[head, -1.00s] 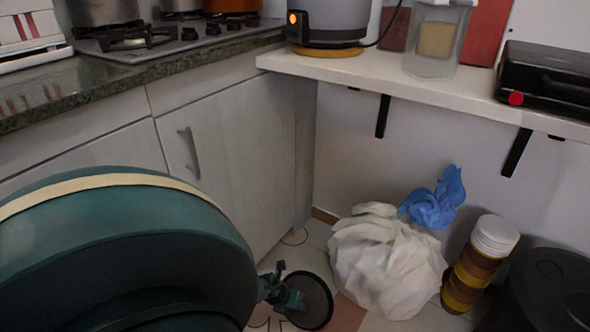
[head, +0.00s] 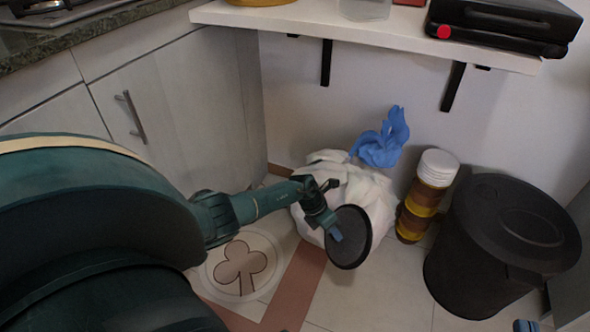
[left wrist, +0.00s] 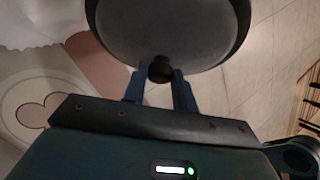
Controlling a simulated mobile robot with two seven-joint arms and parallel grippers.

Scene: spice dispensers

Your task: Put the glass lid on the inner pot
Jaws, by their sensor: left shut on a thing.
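The glass lid (head: 350,238) is a round disc with a dark rim, held tilted on its edge in front of the white bag. It also fills the top of the left wrist view (left wrist: 165,25), with its dark knob between the blue fingers. My left gripper (head: 336,233) is shut on that knob, seen closely in the left wrist view (left wrist: 160,75). A small blue and dark piece at the bottom right edge of the head view appears to be my right gripper (head: 525,326); its jaws cannot be made out. The inner pot is not in view.
A white shelf (head: 400,40) runs along the wall, with a black appliance (head: 505,22) on it. Below stand a white bag (head: 370,190) with a blue top, stacked containers (head: 425,195) and a black bin (head: 505,240). Cabinets (head: 180,95) are at left.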

